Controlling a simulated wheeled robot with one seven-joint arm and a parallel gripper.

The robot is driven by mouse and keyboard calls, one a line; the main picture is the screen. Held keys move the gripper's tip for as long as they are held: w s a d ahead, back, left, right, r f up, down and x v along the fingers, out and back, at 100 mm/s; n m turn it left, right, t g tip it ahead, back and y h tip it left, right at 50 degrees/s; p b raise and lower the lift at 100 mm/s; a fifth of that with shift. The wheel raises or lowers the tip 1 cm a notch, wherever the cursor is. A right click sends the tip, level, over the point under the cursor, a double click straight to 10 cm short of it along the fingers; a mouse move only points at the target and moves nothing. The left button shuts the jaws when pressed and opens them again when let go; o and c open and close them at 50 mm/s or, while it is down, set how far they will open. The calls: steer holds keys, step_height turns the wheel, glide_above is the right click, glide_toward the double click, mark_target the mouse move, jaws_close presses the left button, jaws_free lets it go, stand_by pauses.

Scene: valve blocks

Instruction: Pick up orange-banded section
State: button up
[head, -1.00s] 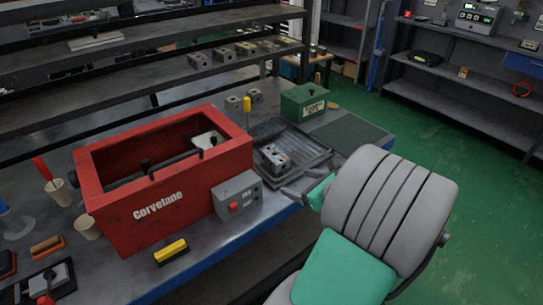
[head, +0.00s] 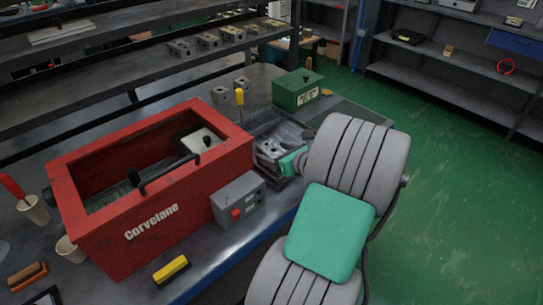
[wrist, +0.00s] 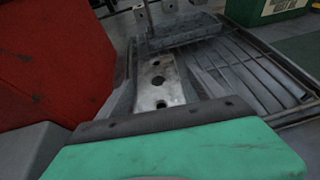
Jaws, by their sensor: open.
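A grey metal valve block (head: 270,147) with dark round holes lies in the dark tray at the bench's right part. It also shows in the wrist view (wrist: 158,72), straight ahead of my gripper. I cannot make out an orange band on it. My gripper (head: 277,164) is open at the tray, close to the block; its green body partly covers the block and tray. In the wrist view the near end of the block is hidden behind my gripper (wrist: 155,118). Whether the fingers touch the block cannot be told.
A red Corvelane tank (head: 150,215) stands left of the tray, with a grey control box (head: 238,199) on its front. A green box (head: 297,91) stands behind the tray. More blocks sit on the bench (head: 221,95) and shelf (head: 207,41). A yellow-topped brush (head: 171,271) lies in front.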

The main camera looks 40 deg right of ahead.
steer(key=shift+w+f, duration=0.1)
steer(key=shift+w, duration=0.1)
jaws_close()
stand_by(0.7)
